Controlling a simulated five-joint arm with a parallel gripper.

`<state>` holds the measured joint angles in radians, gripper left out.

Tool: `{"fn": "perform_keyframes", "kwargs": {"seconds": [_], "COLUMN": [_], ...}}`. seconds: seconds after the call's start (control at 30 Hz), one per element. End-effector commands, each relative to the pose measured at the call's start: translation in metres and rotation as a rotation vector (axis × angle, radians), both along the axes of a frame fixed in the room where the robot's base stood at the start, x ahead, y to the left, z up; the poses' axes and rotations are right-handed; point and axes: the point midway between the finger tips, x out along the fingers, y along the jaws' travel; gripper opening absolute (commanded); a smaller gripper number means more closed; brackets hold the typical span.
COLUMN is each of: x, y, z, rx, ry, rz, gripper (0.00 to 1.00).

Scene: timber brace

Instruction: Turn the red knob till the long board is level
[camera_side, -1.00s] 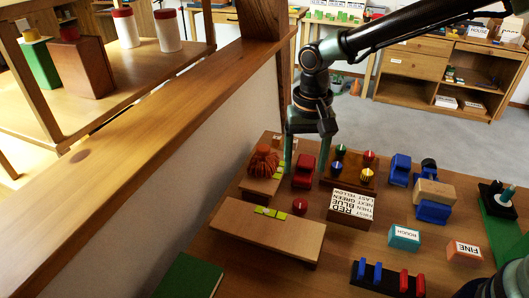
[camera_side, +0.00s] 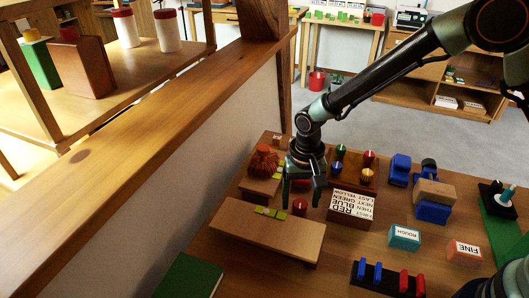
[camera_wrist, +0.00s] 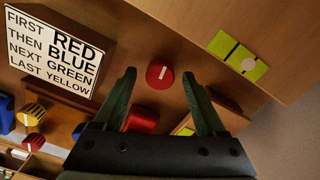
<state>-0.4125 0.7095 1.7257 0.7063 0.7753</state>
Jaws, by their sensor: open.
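The long board (camera_side: 268,232) lies at the front left of the bench, with a yellow-green level (camera_side: 270,212) on it. In the wrist view the level (camera_wrist: 238,56) shows a pale round bubble to the right of its dark line. The red knob (camera_side: 299,207) stands beside the board's far edge. In the wrist view the knob (camera_wrist: 160,76) has a white mark and lies between my fingertips. My gripper (camera_side: 300,203) points down, open, with one finger on each side of the knob; I cannot tell if they touch it. The board's tilt is hard to judge.
A sign block (camera_side: 351,205) and a panel of coloured knobs (camera_side: 347,172) stand right of my gripper. A reddish-brown tufted thing (camera_side: 263,161) is behind left. Blocks marked rough (camera_side: 404,237) and fine (camera_side: 464,252) stand right. A wall with a wooden rail (camera_side: 150,130) runs along the left.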

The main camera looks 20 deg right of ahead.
Motion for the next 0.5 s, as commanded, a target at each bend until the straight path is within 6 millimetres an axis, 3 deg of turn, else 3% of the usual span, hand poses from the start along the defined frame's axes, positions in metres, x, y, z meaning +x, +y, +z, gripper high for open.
{"fn": "perform_keyframes", "kwargs": {"seconds": [0.07,0.1,0.27,0.3,0.5], "x": [0.0001,0.0001,0.0000,0.0000,0.0000], "y": [0.0001,0.0001,0.0000,0.0000,0.0000], "z": [0.0001,0.0002,0.0003,0.0004,0.0005], "rx": [0.000,0.000,0.000,0.000,0.000], "ry": [0.000,0.000,0.000,0.000,0.000], "rz": [0.000,0.000,0.000,0.000,0.009], "gripper": [0.73,0.66,0.05,0.00,0.00]}}
